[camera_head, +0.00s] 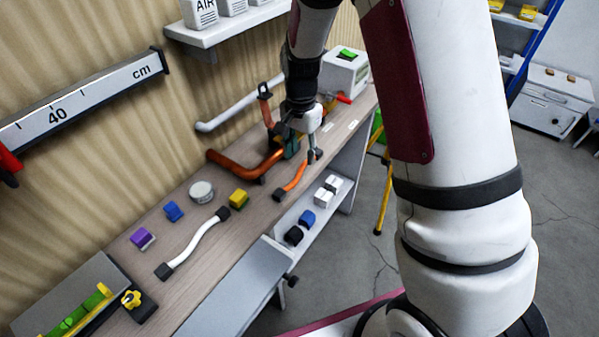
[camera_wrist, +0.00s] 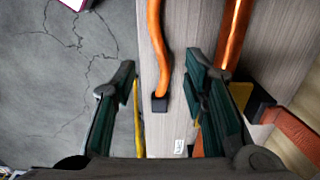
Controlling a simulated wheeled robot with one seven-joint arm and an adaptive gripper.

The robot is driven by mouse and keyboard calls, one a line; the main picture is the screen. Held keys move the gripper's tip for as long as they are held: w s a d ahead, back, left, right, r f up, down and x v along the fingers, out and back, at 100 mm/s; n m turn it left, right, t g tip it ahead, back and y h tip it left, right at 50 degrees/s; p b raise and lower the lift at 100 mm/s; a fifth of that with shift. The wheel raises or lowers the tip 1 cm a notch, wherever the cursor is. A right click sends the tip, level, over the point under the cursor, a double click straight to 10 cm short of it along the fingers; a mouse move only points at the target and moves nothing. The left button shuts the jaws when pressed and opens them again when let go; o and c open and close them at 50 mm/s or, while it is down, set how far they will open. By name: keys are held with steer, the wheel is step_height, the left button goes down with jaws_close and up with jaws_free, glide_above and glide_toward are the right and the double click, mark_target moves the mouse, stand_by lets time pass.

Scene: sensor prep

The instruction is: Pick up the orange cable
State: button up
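The orange cable (camera_head: 296,179) lies on the workbench, with a black connector at its near end. In the wrist view the cable (camera_wrist: 156,45) runs down from the top edge, and its black connector appears between my fingers. My gripper (camera_head: 299,147) is over the bench at the cable's far part, pointing down. In the wrist view my gripper (camera_wrist: 161,65) has its two dark green fingers spread apart, one on each side of the cable in the picture. Nothing is held. The exact height above the cable is hard to tell. The cable's far end is partly hidden by a finger in the head view.
A copper pipe (camera_head: 232,166) lies left of my gripper; it also shows in the wrist view (camera_wrist: 233,35). A white cable (camera_head: 196,244), yellow block (camera_head: 239,198), blue block (camera_head: 173,211) and round tin (camera_head: 202,191) are nearer on the bench. A white box (camera_head: 345,72) stands behind.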

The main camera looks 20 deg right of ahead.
mark_target(300, 171)
steer(key=shift+s+a+f+p, duration=0.1)
steer(key=shift+f+p, duration=0.1)
steer(key=shift+f, duration=1.35)
steer(key=shift+s+a+f+p, duration=0.1)
steer(key=shift+f+p, duration=0.1)
steer(key=shift+f, duration=1.3)
jaws_close()
